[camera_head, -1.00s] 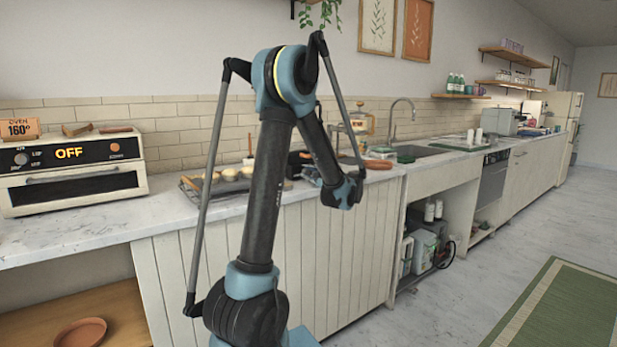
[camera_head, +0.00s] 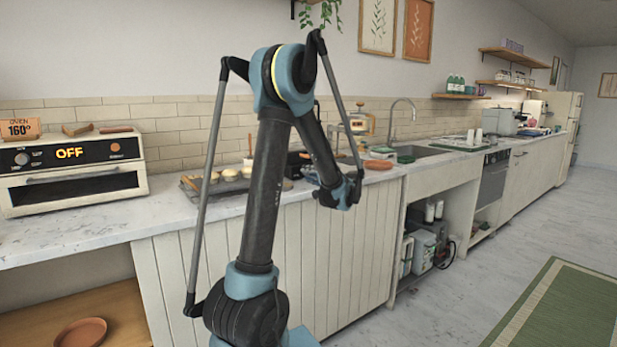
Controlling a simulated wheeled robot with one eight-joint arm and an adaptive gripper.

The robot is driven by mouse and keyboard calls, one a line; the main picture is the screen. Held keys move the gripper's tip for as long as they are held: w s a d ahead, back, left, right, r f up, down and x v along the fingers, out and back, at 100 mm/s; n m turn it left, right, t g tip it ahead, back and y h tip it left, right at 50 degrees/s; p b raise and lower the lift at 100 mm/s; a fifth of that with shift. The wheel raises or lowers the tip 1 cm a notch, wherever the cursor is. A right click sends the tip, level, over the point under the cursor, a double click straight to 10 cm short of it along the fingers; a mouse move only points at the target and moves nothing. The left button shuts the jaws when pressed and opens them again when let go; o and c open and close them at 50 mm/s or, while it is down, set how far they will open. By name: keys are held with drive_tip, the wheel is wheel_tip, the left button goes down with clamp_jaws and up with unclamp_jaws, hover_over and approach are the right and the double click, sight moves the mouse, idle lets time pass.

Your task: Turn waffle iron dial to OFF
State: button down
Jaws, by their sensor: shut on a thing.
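The dark waffle iron (camera_head: 296,160) stands on the counter behind my arm, mostly hidden by the arm links. Its dial is too small and too covered to make out, so its setting cannot be read. My gripper (camera_head: 311,174) is at the front of the waffle iron, near the counter's front edge, partly hidden by my wrist. It appears shut on the dial, though the contact itself is not clear in this view.
An oven (camera_head: 72,172) with an OFF display stands at the left. A tray (camera_head: 190,184) with round pastries lies left of the waffle iron. A sink (camera_head: 418,151) and a faucet (camera_head: 402,112) are to the right. The floor (camera_head: 455,290) at the right is open.

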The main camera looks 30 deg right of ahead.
drive_tip(key=n, duration=0.6)
drive_tip(key=shift+a+f, duration=0.15)
drive_tip(key=shift+f, duration=0.05)
drive_tip(key=n, duration=0.5)
drive_tip(key=shift+n, duration=0.4)
drive_tip(key=c, duration=1.3)
unclamp_jaws()
drive_tip(key=shift+c, duration=0.2)
drive_tip(key=shift+r+h, duration=0.1)
drive_tip(key=shift+h, duration=0.2)
drive_tip(key=s, duration=1.2)
drive_tip(key=shift+d, duration=0.35)
